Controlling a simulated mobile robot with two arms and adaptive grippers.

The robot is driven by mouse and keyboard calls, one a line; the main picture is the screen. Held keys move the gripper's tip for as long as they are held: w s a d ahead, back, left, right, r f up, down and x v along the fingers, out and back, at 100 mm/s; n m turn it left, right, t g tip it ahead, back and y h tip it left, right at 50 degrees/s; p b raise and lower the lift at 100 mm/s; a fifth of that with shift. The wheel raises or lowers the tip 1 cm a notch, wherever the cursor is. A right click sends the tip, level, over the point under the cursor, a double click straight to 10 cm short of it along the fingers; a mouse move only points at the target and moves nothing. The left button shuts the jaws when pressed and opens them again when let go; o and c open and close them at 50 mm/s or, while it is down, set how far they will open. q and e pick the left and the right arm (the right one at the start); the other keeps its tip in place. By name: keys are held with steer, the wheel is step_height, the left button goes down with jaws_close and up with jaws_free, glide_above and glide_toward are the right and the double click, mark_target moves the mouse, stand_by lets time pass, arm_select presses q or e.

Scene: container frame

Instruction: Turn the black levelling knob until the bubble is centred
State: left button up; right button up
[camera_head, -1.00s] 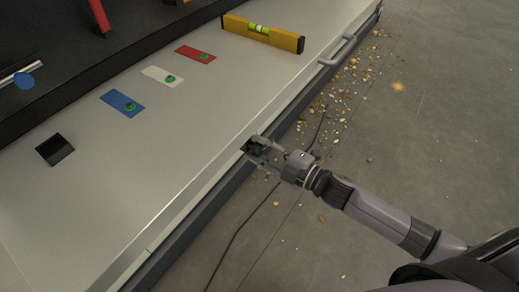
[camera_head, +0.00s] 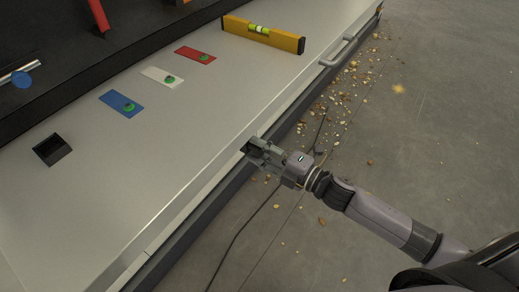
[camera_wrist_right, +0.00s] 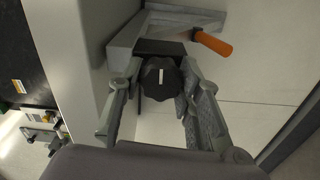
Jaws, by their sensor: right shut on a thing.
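The black levelling knob (camera_wrist_right: 160,77) is lobed with a white mark on its face, and it sits at the edge of the worktop. My right gripper (camera_wrist_right: 161,72) has a finger on each side of the knob and is shut on it. In the head view the right gripper (camera_head: 254,148) is at the worktop's front edge and mostly hides the knob. The yellow spirit level (camera_head: 285,41) stands on the far part of the worktop (camera_head: 190,135). Its green vial (camera_head: 258,29) is too small to tell exactly where the bubble sits. My left gripper is not in view.
Blue (camera_head: 122,103), white (camera_head: 157,75) and red (camera_head: 193,55) plates with green buttons lie on the worktop, beside a dark square opening (camera_head: 52,150). A grey handle (camera_head: 338,50) projects from the front edge. An orange-handled tool (camera_wrist_right: 213,43) shows beyond the knob. Debris and a cable lie on the floor.

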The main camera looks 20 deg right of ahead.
steer(key=o, duration=1.2)
steer(key=shift+c, duration=0.2)
steer(key=shift+s+d, duration=0.1)
steer(key=v, duration=1.1)
steer(key=shift+s+d, duration=0.25)
steer(key=shift+s, duration=0.05)
